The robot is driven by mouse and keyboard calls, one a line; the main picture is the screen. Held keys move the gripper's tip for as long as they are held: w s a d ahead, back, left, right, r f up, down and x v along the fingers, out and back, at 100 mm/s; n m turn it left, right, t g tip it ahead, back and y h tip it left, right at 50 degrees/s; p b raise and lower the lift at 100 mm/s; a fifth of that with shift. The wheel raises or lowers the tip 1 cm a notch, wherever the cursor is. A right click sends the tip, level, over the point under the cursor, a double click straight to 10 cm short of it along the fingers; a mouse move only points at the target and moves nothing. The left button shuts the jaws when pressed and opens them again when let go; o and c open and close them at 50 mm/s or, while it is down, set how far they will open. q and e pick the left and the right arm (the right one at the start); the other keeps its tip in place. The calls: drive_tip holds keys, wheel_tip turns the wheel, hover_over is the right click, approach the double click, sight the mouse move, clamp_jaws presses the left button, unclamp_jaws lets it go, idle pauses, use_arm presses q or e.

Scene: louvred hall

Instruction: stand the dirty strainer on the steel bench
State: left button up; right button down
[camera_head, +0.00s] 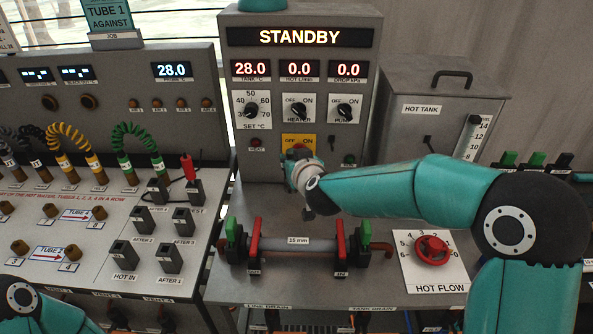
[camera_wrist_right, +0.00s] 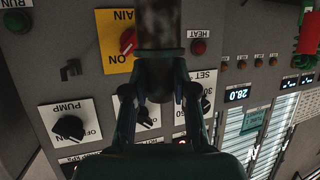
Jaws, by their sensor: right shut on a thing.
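A dark, mottled cylinder, which looks like the dirty strainer (camera_wrist_right: 160,22), is between the fingers of my right gripper (camera_wrist_right: 159,92) in the right wrist view. The fingers are shut on its near end; its far end runs out of that frame. In the head view my right gripper (camera_head: 303,178) is in front of the control panel, above the back of the steel bench (camera_head: 225,287). There my own wrist hides most of what it holds. Of my left arm only a teal link shows at the bottom left; its gripper is out of view.
A 15 mm tube (camera_head: 298,244) lies across the bench between red and green clamps. A red hot flow knob (camera_head: 432,250) is at the right, before the hot tank (camera_head: 440,110). The STANDBY panel (camera_head: 300,90) stands behind. A sloped board with hoses (camera_head: 70,215) fills the left.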

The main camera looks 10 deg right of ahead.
drive_tip(key=shift+w+d, duration=0.2)
drive_tip(key=shift+w, duration=0.35)
drive_tip(key=shift+w+d, duration=0.15)
drive_tip(key=shift+w, duration=0.4)
drive_tip(key=shift+w+f, duration=0.2)
drive_tip(key=shift+f, duration=0.7)
wheel_tip(320, 180, down, 5)
drive_tip(key=shift+r+b, duration=0.2)
drive_tip(key=shift+b, duration=0.3)
drive_tip(key=shift+w+f, duration=0.15)
drive_tip(key=shift+f, duration=0.1)
drive_tip(key=shift+f, duration=0.1)
drive_tip(key=c, duration=0.9)
unclamp_jaws()
